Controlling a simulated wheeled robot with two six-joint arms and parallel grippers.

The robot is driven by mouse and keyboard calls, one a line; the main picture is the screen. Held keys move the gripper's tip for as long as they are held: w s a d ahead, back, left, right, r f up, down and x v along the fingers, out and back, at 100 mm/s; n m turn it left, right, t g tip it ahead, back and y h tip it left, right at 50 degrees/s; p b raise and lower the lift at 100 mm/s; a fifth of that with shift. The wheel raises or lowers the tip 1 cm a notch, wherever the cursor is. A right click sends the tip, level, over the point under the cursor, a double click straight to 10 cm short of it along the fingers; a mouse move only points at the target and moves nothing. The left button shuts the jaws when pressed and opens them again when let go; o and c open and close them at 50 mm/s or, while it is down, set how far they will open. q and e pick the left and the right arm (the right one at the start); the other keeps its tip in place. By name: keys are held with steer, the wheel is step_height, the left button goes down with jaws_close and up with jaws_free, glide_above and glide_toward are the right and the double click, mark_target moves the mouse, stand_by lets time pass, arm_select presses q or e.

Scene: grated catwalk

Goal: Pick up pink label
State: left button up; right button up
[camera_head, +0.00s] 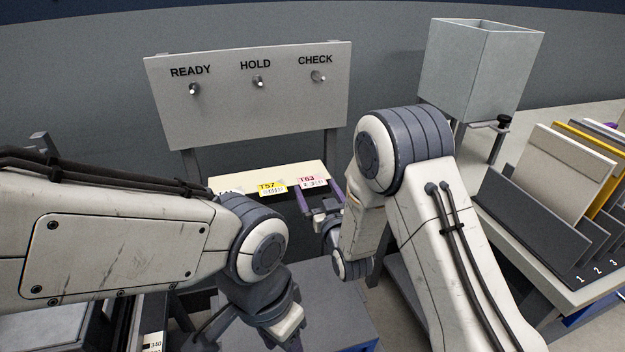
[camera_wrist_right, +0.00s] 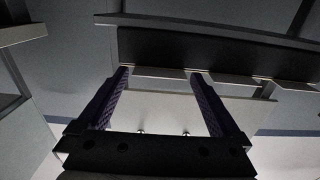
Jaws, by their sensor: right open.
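The pink label (camera_head: 312,181), a small white tag with a pink band reading T63, is at the right end of the front edge of a cream shelf (camera_head: 240,182). My right gripper (camera_head: 317,190) is open, its purple fingers on both sides of this label, with nothing visibly gripped. In the right wrist view the open fingers (camera_wrist_right: 158,75) reach toward a dark ledge with pale strips (camera_wrist_right: 160,73); no pink shows there. A yellow label (camera_head: 272,187) reading T57 is just left of it. My left arm is in view, but its fingertips are not.
A grey board (camera_head: 250,110) with several pegs, marked READY, HOLD and CHECK, stands above the shelf. A metal hopper (camera_head: 470,75) stands at the back right. A rack of upright panels (camera_head: 565,170) with numbered slots is at the right. A third, whitish label is partly hidden by my left arm.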

steer(key=shift+w+a, duration=0.15)
steer(key=shift+w, duration=0.35)
steer(key=c, duration=1)
steer(key=shift+c, duration=0.3)
